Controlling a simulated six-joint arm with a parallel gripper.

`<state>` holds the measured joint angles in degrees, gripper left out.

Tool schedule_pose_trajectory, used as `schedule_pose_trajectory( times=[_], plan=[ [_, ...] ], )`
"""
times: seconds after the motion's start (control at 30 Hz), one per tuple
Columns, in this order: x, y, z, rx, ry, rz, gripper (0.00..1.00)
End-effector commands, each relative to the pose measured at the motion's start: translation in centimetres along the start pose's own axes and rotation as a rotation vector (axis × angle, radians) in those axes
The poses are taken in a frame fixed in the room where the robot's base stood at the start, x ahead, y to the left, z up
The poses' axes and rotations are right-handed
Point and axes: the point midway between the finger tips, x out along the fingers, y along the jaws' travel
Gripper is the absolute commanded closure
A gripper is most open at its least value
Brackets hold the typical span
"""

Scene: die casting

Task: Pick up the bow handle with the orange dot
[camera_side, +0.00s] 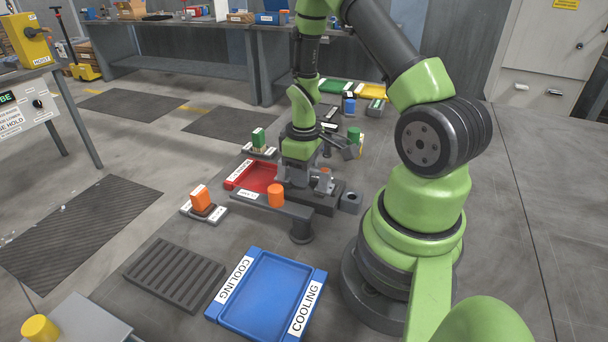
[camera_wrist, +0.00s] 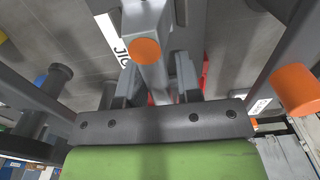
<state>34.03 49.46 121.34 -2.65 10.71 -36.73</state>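The bow handle (camera_wrist: 157,78) is a grey bar with a round orange dot (camera_wrist: 145,50) on its end face, in the upper middle of the wrist view. My gripper (camera_wrist: 158,66) has one grey finger on each side of it. Narrow gaps seem to show between the fingers and the bar, so the gripper looks open around it; contact is not visible. In the side view my gripper is low over the dark fixture (camera_side: 322,204) in the middle of the bench, and its fingertips and the handle are hard to make out.
An orange cylinder (camera_side: 275,195) stands on a grey arm beside the fixture; it also shows in the wrist view (camera_wrist: 296,90). A red tray (camera_side: 240,186) lies left of the fixture. The blue cooling tray (camera_side: 268,290) and a ribbed grey rack (camera_side: 172,275) lie in front.

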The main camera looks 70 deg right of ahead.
Motion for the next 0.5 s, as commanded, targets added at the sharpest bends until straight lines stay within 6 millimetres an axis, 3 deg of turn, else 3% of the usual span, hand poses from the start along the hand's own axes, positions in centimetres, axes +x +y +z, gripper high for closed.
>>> schedule_pose_trajectory(
  times=[0.3,0.33,0.47,0.5],
  plan=[
    [0.73,0.03,-0.01,0.001,0.002,0.001,0.68],
    [0.72,0.03,-0.01,0.001,0.002,0.001,0.7],
    [0.72,0.02,0.0,0.001,0.001,0.001,1.0],
    [0.71,0.02,0.0,0.001,0.001,0.001,1.0]
  ],
)
